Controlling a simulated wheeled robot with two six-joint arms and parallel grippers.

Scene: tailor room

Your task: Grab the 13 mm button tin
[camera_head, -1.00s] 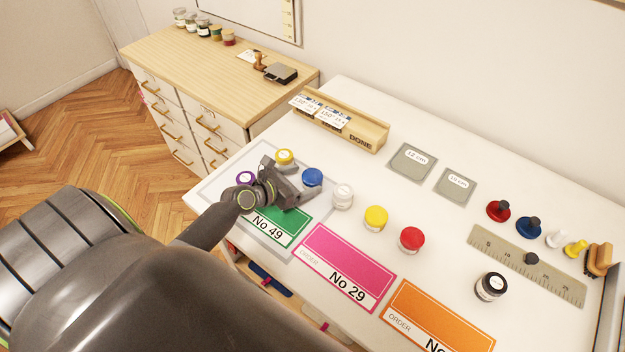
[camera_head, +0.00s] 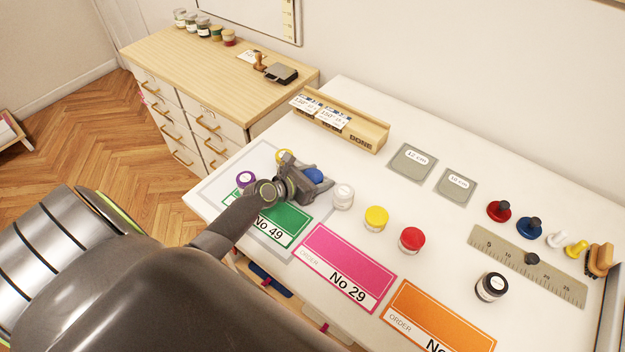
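Several small round tins stand on the white table. Their size labels are too small to read, so I cannot tell which is the 13 mm one. My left gripper (camera_head: 317,178) is at the blue tin (camera_head: 313,175) and partly covers it. Its fingers look to be on either side of this tin; whether they touch it is unclear. A white tin (camera_head: 343,196), another yellow tin (camera_head: 376,218) and a red tin (camera_head: 411,240) stand to the right. My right gripper is not in view.
A wooden DONE rack (camera_head: 352,133) stands behind the gripper. Green No 49, pink No 29 (camera_head: 345,266) and orange cards lie in front. Grey label plates (camera_head: 412,161) lie behind.

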